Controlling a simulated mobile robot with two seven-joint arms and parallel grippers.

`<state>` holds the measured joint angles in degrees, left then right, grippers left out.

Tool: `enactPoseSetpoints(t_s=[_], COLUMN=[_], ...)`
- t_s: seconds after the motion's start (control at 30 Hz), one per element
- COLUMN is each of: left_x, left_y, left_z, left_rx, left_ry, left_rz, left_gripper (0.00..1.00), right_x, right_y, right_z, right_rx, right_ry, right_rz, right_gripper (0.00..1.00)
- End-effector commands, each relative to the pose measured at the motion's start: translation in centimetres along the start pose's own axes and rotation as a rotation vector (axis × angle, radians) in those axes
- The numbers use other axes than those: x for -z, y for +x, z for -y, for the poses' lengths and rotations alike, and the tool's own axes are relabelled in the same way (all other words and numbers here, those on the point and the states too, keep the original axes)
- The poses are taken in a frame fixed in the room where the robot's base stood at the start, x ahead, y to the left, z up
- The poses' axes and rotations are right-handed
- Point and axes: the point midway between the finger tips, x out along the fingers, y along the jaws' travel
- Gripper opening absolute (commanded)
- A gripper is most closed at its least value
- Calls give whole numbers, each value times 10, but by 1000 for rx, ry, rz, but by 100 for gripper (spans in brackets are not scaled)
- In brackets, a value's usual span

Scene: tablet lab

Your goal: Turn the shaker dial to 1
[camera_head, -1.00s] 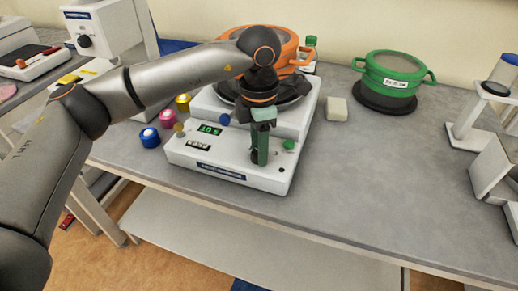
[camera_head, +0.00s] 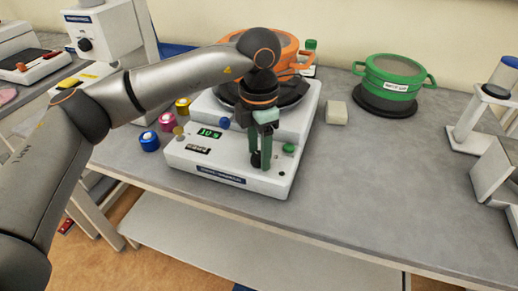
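The white shaker (camera_head: 180,153) stands on the bench with a small green-lit display (camera_head: 210,133), too blurred to read surely, on its front panel. My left gripper (camera_head: 259,160) points down over the right part of that panel, its two green fingers on either side of the dark dial (camera_head: 255,161). The fingers seem closed on the dial and hide most of it, so its marks and pointer cannot be read. My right gripper is out of view.
An orange pot (camera_head: 290,50) sits at the back on the shaker's platform, partly behind my arm. A green pot (camera_head: 392,77) on a dark base, a pale block (camera_head: 336,112) and several small coloured jars (camera_head: 150,140) stand around. The bench's right front is clear.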

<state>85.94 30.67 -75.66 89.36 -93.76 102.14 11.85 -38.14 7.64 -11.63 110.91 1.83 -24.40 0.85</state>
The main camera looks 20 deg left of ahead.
Motion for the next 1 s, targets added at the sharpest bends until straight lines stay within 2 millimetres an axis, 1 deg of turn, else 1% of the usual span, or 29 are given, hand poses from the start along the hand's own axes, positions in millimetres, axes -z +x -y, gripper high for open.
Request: enactPoseSetpoints(t_s=[0.03,0.1,0.13,0.37,0.47,0.57,0.8,0.9,1.0], left_x=[0,0,0,0,0,-1,-1,-1,0], left_y=[0,0,0,0,-7,-21,-74,-94,-109], left_z=[0,0,0,0,0,0,0,0,0], left_rx=[0,0,0,0,-1,-1,-1,-2,-1], left_ry=[0,0,1,1,1,1,1,1,1], left_rz=[0,-1,-1,-1,1,2,3,2,1], left_gripper=[64,72,73,73,73,73,73,73,73], right_x=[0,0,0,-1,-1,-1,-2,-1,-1], right_y=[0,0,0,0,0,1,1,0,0], right_z=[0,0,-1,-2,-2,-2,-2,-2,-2], right_rx=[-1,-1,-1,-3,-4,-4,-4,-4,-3], right_ry=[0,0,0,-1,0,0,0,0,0], right_rz=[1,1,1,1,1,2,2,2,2], right_gripper=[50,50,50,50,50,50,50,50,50])
